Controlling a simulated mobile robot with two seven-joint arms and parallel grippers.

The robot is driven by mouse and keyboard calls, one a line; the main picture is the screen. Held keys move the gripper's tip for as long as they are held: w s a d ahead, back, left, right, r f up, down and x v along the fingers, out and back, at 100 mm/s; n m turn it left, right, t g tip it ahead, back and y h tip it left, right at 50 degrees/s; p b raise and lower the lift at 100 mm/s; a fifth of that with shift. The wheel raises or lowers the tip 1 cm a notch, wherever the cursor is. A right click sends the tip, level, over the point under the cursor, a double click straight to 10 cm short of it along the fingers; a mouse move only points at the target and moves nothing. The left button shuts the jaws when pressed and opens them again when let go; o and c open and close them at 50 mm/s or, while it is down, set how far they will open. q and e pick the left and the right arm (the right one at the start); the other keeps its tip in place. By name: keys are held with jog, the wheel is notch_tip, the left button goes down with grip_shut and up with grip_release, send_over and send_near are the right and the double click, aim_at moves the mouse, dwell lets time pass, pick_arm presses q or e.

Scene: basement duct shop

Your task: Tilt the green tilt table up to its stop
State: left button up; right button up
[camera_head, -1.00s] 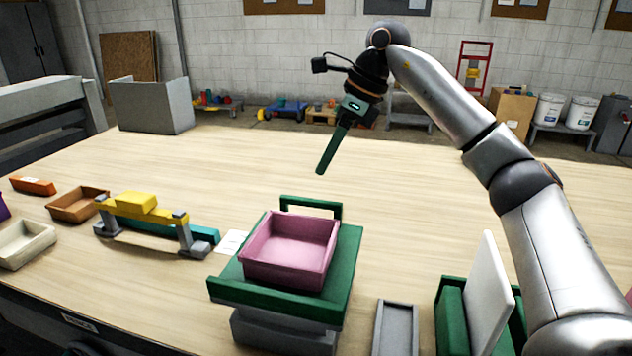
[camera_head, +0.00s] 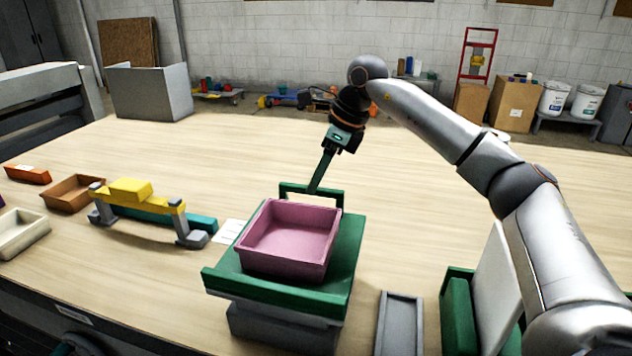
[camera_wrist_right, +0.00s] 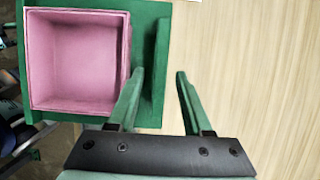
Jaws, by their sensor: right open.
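The green tilt table (camera_head: 345,262) stands near the front of the bench on a grey base (camera_head: 280,328). Its top looks about level. A pink bin (camera_head: 290,262) sits on it, empty, and also shows in the right wrist view (camera_wrist_right: 78,60). A green handle (camera_head: 297,187) rises at the table's far edge. My right gripper (camera_head: 315,188) is open, fingers pointing down at the handle. In the right wrist view, the handle bar (camera_wrist_right: 160,45) appears between the open fingertips (camera_wrist_right: 160,75); I cannot tell whether they touch it. My left gripper is not in view.
A yellow-topped clamp stand (camera_head: 135,198), a brown tray (camera_head: 72,193) and a cream tray (camera_head: 22,232) are to the left. A grey tray (camera_head: 399,325) and a green rack with a white panel (camera_head: 490,290) are to the right.

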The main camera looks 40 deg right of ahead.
jog(key=shift+w+a+f, duration=0.15)
jog(key=shift+w+f, duration=0.05)
jog(key=shift+f, duration=0.35)
grip_shut()
dwell(1.1)
